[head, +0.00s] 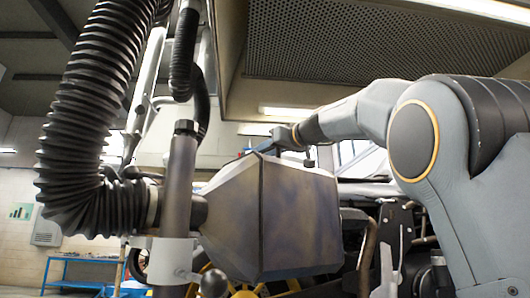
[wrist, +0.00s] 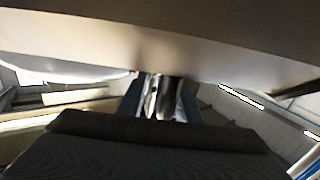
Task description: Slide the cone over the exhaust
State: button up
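The cone (head: 262,222) is a grey, faceted metal hood in the middle of the head view, joined at its left to a black corrugated hose (head: 78,140). My arm reaches in from the right, and my gripper (head: 272,142) is at the cone's top edge, partly hidden behind it. In the wrist view a broad grey surface, apparently the cone (wrist: 160,40), fills the top. Two bluish fingers of my gripper (wrist: 160,100) stand apart there, with a shiny metal part between them; whether they clamp it is unclear. I cannot pick out the exhaust with certainty.
A grey upright post (head: 180,185) with a clamp and black knob (head: 214,283) stands left of the cone. Motorcycle parts, including a brownish pipe (head: 369,245), crowd the right behind the cone. A blue table (head: 80,262) stands far left. A perforated ceiling panel (head: 380,45) hangs above.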

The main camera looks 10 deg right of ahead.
jog(key=b+v, duration=0.2)
jog(key=v, duration=0.6)
jog(key=shift+a, duration=0.1)
jog(key=shift+w, duration=0.1)
